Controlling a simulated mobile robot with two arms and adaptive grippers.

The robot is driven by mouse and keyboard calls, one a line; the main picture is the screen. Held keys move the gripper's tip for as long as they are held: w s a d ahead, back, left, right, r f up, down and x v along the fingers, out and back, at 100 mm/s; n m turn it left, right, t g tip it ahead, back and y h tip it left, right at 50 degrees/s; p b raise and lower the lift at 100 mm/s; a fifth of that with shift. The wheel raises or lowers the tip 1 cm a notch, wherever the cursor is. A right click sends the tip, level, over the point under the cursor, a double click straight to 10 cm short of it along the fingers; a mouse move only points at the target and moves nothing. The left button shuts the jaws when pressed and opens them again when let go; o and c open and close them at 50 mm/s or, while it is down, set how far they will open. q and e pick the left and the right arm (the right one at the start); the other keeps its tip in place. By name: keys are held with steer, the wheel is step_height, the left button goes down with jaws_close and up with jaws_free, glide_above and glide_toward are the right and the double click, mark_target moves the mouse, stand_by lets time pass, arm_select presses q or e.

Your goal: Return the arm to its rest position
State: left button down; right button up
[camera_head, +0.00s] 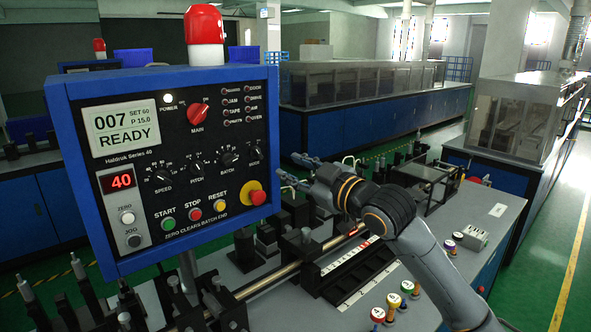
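My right arm (430,262) comes in from the lower right and reaches up and left over the machine table. My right gripper (288,168) is at the right edge of the blue control panel (72,150), near its emergency-stop button (257,197). Its two fingers are spread apart, with nothing seen between them. I cannot tell whether a finger touches the panel. The panel's display (122,128) reads READY, with 007 above. My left gripper is not in view.
Below my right arm are a metal rail (290,270), a white-marked scale (345,258) and several numbered colored knobs (393,299). A red beacon (204,36) stands on the panel. Enclosed blue machines (360,120) stand behind, with green floor (560,215) at right.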

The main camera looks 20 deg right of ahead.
steer(key=s+a+f+m+g+h, duration=0.15)
steer(key=s+f, duration=0.35)
steer(key=f, duration=0.5)
steer(key=s+a+f+m+g+h, duration=0.1)
steer(key=s+f+g, duration=0.25)
steer(key=f, duration=0.65)
steer(key=s+a+f+m+g+h, duration=0.15)
steer(key=s+f, duration=0.35)
steer(key=f, duration=0.5)
steer(key=s+d+f+m+g+h, duration=0.1)
steer(key=s+d+f+m+g, duration=0.15)
steer(key=s+f, duration=0.75)
steer(key=s+d+f+m+g+h, duration=0.2)
steer(key=s+f+g, duration=0.15)
steer(key=s, duration=1.25)
step_height(320, 180, down, 27)
steer(key=g+b, duration=0.1)
steer(key=g, duration=0.1)
steer(key=s+d+f+g, duration=0.1)
steer(key=s+d+f, duration=0.2)
steer(key=s+f, duration=1.4)
steer(key=shift+s+b, duration=0.2)
steer(key=shift+b, duration=0.2)
